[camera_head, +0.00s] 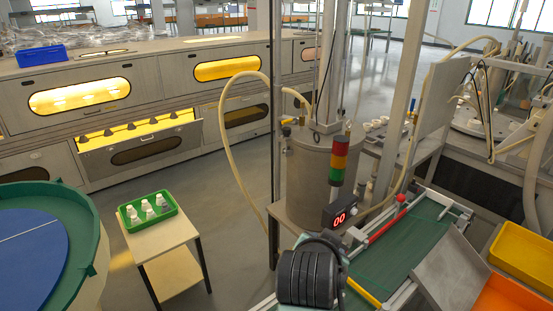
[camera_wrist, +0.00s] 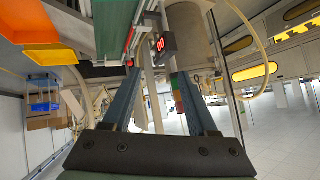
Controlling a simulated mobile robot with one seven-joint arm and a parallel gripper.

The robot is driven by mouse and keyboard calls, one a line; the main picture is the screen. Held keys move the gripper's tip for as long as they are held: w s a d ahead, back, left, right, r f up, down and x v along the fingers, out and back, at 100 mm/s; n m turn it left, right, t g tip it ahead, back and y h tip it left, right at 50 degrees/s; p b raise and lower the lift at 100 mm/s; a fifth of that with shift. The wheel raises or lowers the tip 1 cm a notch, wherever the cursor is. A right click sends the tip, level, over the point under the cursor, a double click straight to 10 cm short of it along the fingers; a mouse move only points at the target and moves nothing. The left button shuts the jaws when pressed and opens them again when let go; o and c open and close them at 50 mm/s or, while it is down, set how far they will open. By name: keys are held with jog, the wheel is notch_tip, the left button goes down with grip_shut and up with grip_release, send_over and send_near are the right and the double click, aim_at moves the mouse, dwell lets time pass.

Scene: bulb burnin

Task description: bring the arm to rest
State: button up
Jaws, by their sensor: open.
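My gripper (camera_wrist: 159,74) shows in the wrist view with its two blue-grey fingers apart and nothing between them. The wrist view is tilted, and beyond the fingers are the red counter display (camera_wrist: 161,44), the signal tower and the green conveyor belt (camera_wrist: 115,22). In the head view a black ribbed part of my arm (camera_head: 310,276) shows at the bottom centre, in front of the conveyor (camera_head: 392,262). My fingers cannot be made out in the head view. The counter display (camera_head: 340,217) reads 00.
A signal tower (camera_head: 338,160) stands beside the metal drum (camera_head: 305,170). A green tray (camera_head: 128,221) with several white bulbs sits on a small table (camera_head: 157,244). An oven drawer (camera_head: 140,142) stands open at left. Yellow (camera_head: 522,250) and orange (camera_head: 500,297) bins are at right.

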jog(key=s+a+r+n+t, duration=0.1)
jog(key=a+r+t, duration=0.15)
jog(key=r, duration=0.65)
jog(key=a+r+n+t+y, duration=0.15)
jog(key=r+t, duration=0.25)
jog(key=r, duration=0.5)
jog(key=s+a+r+n+t, duration=0.1)
jog(key=a+r+n+t, duration=0.15)
jog(key=r, duration=0.55)
jog(key=s+a+r+n+t+y, duration=0.2)
jog(key=s+r+t, duration=0.6)
jog(key=s+r, duration=0.7)
notch_tip(320, 180, up, 3)
jog(key=shift+a+f+n+t, duration=0.1)
jog(key=shift+a+n+t, duration=0.25)
jog(key=shift+a, duration=0.3)
